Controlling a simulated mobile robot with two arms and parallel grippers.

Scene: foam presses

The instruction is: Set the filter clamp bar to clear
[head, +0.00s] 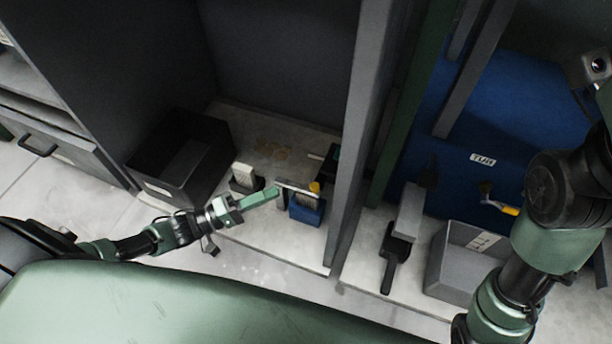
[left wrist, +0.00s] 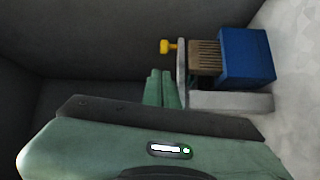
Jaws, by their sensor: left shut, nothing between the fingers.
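A small unit stands on the pale shelf, with a blue block (head: 307,211), a grey bar (head: 298,187) and a yellow knob (head: 315,187). I take the grey bar to be the filter clamp bar, but cannot be sure. In the left wrist view a brown pleated filter (left wrist: 205,57) sits between an upright grey plate (left wrist: 182,68) and the blue block (left wrist: 247,58), with the yellow knob (left wrist: 168,46) at the left. My left gripper (head: 275,191) is shut and empty, its green fingertips close beside the bar's left end. I cannot tell whether they touch.
A black bin (head: 168,190) and a pale brush-like block (head: 243,178) stand left of the unit. A grey post (head: 349,140) rises on its right. Beyond are a dark scoop (head: 396,243), a grey bin (head: 440,277) and a blue panel (head: 480,120).

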